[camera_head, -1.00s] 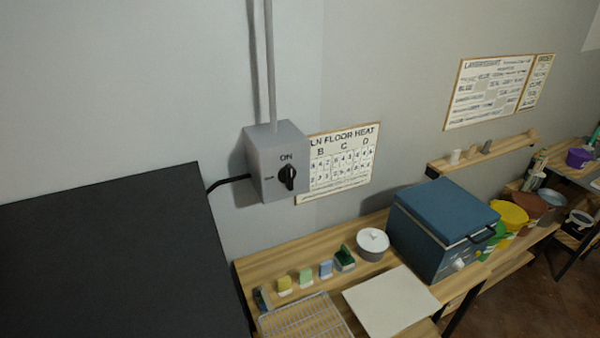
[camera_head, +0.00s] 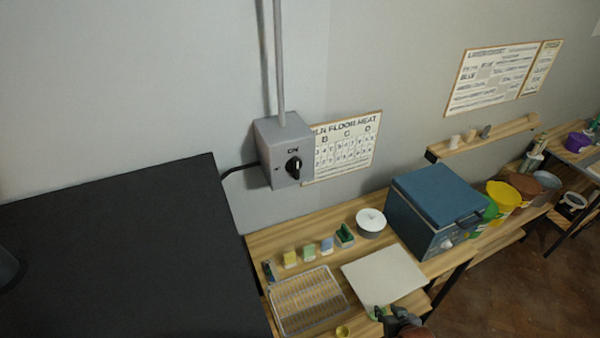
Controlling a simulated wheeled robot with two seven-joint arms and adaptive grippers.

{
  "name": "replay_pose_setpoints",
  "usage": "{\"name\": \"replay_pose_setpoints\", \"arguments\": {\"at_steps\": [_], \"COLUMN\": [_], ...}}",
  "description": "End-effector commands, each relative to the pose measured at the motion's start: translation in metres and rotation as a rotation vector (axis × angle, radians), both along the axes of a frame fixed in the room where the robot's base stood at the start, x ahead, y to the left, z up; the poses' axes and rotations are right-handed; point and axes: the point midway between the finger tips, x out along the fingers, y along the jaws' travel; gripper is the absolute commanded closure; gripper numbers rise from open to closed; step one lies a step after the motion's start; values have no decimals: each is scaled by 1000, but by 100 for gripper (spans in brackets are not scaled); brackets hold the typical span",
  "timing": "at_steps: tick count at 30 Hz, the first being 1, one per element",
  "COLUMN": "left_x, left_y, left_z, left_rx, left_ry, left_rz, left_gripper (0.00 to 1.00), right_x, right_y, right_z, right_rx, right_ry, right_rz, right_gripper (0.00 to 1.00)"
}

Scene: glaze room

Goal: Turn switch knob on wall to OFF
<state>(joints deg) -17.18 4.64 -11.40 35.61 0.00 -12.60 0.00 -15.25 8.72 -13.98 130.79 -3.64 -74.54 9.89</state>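The switch knob (camera_head: 293,167) is black and sits on the front face of a grey switch box (camera_head: 268,140) on the wall. Its handle stands about upright, below the letters ON. The OFF marking is too small to read. My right gripper (camera_head: 388,318) shows dark at the bottom edge, in front of the bench and well below and to the right of the knob, not touching it. It is partly cut off, and I cannot tell its finger opening. My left gripper is not in view; a dark rounded part shows at the left edge.
A large black slab-like top (camera_head: 120,250) fills the lower left, near the box. The wall before the knob is clear.

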Motion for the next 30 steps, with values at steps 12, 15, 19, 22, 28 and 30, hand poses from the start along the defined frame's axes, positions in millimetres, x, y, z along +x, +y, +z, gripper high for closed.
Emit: {"name": "replay_pose_setpoints", "arguments": {"at_steps": [12, 15, 19, 22, 28, 30], "left_x": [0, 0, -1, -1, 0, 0], "left_y": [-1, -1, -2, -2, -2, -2], "left_z": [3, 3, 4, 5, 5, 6], "left_rx": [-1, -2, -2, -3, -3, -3], "left_ry": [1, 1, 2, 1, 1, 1], "left_rz": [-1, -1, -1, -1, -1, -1], "left_gripper": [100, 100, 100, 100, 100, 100], "right_x": [129, 163, 201, 217, 226, 230], "right_y": [84, 118, 172, 207, 246, 251], "right_z": [117, 165, 241, 288, 338, 343], "right_rx": [73, 101, 149, 179, 215, 219], "right_ry": [-341, -460, -627, -727, -828, -839], "right_rz": [95, 140, 218, 273, 339, 347], "right_gripper": [70, 70, 70, 70, 70, 70]}}
